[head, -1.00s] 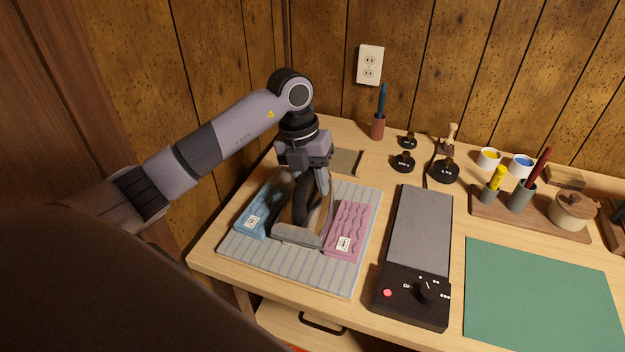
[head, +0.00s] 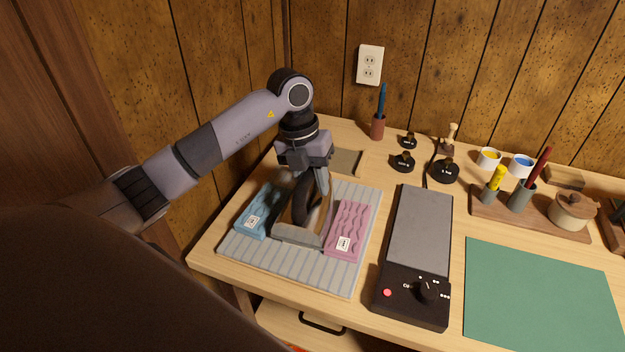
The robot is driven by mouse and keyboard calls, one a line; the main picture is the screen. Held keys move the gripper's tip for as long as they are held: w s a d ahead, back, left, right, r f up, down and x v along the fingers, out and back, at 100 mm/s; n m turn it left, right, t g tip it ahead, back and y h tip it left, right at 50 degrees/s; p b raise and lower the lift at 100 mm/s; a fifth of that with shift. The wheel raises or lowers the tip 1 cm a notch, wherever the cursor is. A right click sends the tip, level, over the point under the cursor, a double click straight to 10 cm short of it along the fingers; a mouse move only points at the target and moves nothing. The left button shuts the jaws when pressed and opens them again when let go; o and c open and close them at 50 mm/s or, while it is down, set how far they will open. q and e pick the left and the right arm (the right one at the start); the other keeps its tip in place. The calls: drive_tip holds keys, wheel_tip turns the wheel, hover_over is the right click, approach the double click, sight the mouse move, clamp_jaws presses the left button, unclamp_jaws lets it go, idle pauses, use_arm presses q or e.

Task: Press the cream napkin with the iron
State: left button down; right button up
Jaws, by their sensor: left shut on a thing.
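My left gripper (head: 315,178) points down over the striped pressing mat (head: 290,266) and is shut on the dark handle of the iron (head: 297,236). The iron's grey body is low over the middle of the mat, between a wavy blue napkin (head: 258,210) on its left and a wavy pink napkin (head: 349,228) on its right. Both carry a white dotted tag. I cannot make out the cream napkin clearly; the iron and gripper cover the space between the blue and pink ones. I cannot tell whether the iron touches cloth. My right gripper is not in view.
A black device with a grey plate (head: 419,230), a red button and a knob stands right of the mat. A green mat (head: 540,293) lies further right. Black weights (head: 444,171), a pen cup (head: 377,127) and a wooden tray (head: 530,216) with cups stand behind.

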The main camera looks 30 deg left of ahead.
use_arm(q)
wheel_tip(320, 180, up, 8)
drive_tip(key=p, duration=0.6)
drive_tip(key=shift+w+r+p, duration=0.1)
drive_tip(key=shift+p, duration=0.25)
idle(0.4)
